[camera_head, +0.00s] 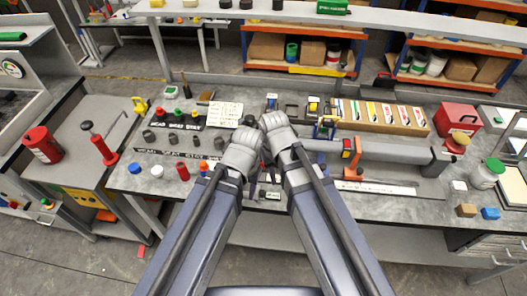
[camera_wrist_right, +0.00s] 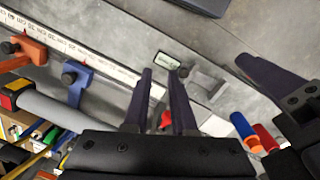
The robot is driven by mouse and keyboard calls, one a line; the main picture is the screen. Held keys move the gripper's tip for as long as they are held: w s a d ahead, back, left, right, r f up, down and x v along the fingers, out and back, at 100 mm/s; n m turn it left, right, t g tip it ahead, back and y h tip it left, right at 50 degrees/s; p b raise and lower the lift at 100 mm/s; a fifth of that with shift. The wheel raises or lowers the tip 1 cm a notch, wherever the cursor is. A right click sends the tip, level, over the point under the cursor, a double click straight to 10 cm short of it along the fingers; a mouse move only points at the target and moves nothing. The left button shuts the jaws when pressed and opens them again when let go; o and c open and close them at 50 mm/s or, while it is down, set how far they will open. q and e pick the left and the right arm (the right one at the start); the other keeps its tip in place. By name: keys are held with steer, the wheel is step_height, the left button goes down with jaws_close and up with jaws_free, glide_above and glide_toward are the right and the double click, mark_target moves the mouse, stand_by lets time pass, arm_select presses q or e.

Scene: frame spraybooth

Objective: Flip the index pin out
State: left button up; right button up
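My right gripper (camera_head: 275,180) reaches down over the workbench near its front middle. In the right wrist view its two dark fingers (camera_wrist_right: 160,72) stand apart with nothing held between them. A small dark knob (camera_wrist_right: 183,72) sits close beyond the right-hand fingertip, next to a grey metal block (camera_wrist_right: 207,84); I cannot tell whether it is the index pin or whether the finger touches it. A small framed display (camera_wrist_right: 168,60) lies just past the fingertips. My left gripper (camera_wrist_right: 265,75) shows partly at the right, with one finger clear; its opening is hidden.
A white scale rule (camera_head: 375,187) runs to the right, with an orange stop (camera_wrist_right: 25,53) and a blue stop (camera_wrist_right: 76,80). A grey cylinder (camera_head: 385,152) lies behind it. Red and blue cylinders (camera_wrist_right: 245,130) stand close to my left gripper. A parts box (camera_head: 385,120) is behind.

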steer(key=w+a+r+m+p, duration=0.1)
steer(key=w+r+p, duration=0.2)
steer(key=w, duration=0.1)
steer(key=w+a+r+p, duration=0.2)
steer(key=w+r, duration=0.2)
steer(key=w+a+r+m+y+p, duration=0.1)
steer(key=w+r+p, duration=0.2)
steer(key=w, duration=0.2)
steer(key=shift+w+a+r+m+p, duration=0.1)
steer(key=shift+a+r+m+p, duration=0.15)
steer(key=shift+a+m+p, duration=0.05)
jaws_close()
steer(key=shift+w+a+r, duration=0.15)
steer(key=shift+w+r, duration=0.05)
steer(key=shift+w, duration=0.25)
